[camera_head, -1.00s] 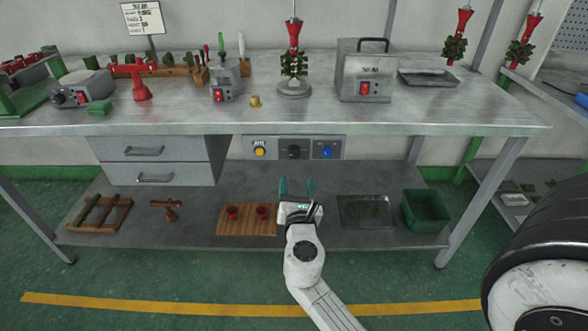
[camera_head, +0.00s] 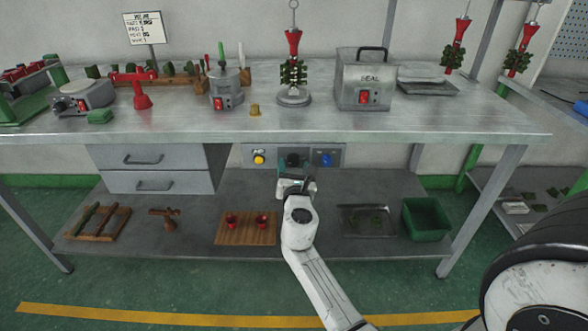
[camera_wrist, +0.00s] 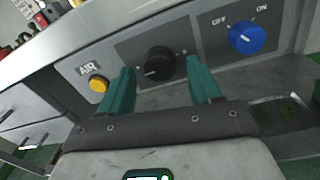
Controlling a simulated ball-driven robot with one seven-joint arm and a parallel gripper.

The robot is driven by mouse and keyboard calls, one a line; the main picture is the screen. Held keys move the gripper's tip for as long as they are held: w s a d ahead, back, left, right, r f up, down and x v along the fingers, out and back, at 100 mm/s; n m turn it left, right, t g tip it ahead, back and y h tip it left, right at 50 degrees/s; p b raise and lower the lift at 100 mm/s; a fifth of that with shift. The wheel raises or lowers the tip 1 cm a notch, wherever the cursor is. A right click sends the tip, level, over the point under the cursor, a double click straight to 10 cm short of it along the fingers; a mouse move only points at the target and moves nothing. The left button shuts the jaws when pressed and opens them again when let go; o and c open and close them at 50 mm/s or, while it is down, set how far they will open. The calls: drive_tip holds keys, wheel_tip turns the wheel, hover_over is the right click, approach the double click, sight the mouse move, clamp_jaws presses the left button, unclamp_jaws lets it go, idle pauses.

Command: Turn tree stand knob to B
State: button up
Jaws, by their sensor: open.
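The black knob (camera_wrist: 159,64) sits on the middle grey plate of the panel under the bench. Its pale pointer mark faces lower left in the wrist view, and the small marks beside it are too faint to read. It also shows in the head view (camera_head: 293,159). My gripper (camera_wrist: 162,78) is open and empty, its teal fingers on either side of the knob in the picture. I cannot tell whether the tips reach around it. The gripper also shows in the head view (camera_head: 294,167), just below the knob. The tree stand (camera_head: 294,97) holds a red and green wax tree on the bench above.
A yellow AIR button (camera_wrist: 97,83) is left of the knob, and a blue OFF/ON knob (camera_wrist: 246,38) is right. The bench top (camera_head: 400,118) overhangs the panel. Drawers (camera_head: 150,157) stand to the left. A lower shelf (camera_head: 325,235) holds trays and a green bin (camera_head: 426,218).

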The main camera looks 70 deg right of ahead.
drive_tip(key=shift+c, duration=0.4)
drive_tip(key=c, duration=1)
drive_tip(key=shift+o, duration=0.2)
